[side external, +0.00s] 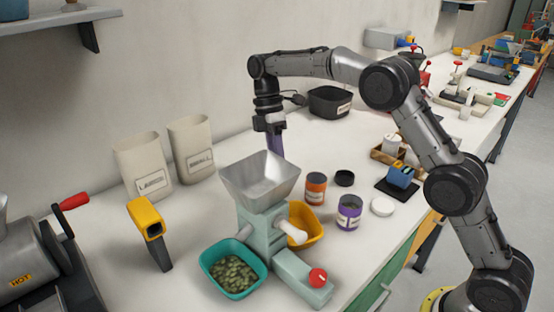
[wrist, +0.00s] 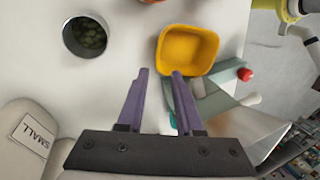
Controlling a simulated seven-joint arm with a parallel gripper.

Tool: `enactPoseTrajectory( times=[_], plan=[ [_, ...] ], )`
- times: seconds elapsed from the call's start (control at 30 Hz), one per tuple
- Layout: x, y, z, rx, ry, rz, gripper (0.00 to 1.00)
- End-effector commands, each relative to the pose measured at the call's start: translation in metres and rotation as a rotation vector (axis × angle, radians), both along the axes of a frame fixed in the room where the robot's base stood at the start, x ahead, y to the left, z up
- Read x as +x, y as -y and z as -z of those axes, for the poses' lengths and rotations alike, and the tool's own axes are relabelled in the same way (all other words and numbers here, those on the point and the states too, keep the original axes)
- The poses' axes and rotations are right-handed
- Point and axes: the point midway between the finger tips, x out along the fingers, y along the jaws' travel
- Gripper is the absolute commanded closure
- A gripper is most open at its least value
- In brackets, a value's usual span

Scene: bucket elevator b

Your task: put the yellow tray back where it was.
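The yellow tray (side external: 309,230) sits on the bench against the right side of the pale green machine (side external: 262,224), below a white spout. In the wrist view the yellow tray (wrist: 187,50) looks empty and lies just beyond my fingertips. My gripper (wrist: 161,73) has its two purple fingers apart with nothing between them. In the side view my gripper (side external: 276,150) points down behind the metal hopper (side external: 262,175), which hides its fingertips. It is apart from the tray.
A teal tray (side external: 210,267) of green pieces sits left of the machine. An orange jar (side external: 315,190) and a purple jar (side external: 349,212) stand right of the hopper. Two bins (side external: 143,168) stand by the wall. An open can (wrist: 87,36) of green pieces shows in the wrist view.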

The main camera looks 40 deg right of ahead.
Motion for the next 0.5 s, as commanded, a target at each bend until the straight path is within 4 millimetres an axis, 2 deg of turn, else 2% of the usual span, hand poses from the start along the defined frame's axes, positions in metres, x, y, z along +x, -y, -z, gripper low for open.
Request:
enactPoseTrajectory(
  times=[0.33,0.5],
  plan=[
    [-0.002,0.001,-0.013,-0.006,0.014,0.02,0.65],
    [-0.03,0.006,-0.048,-0.044,0.085,0.151,0.65]
  ],
)
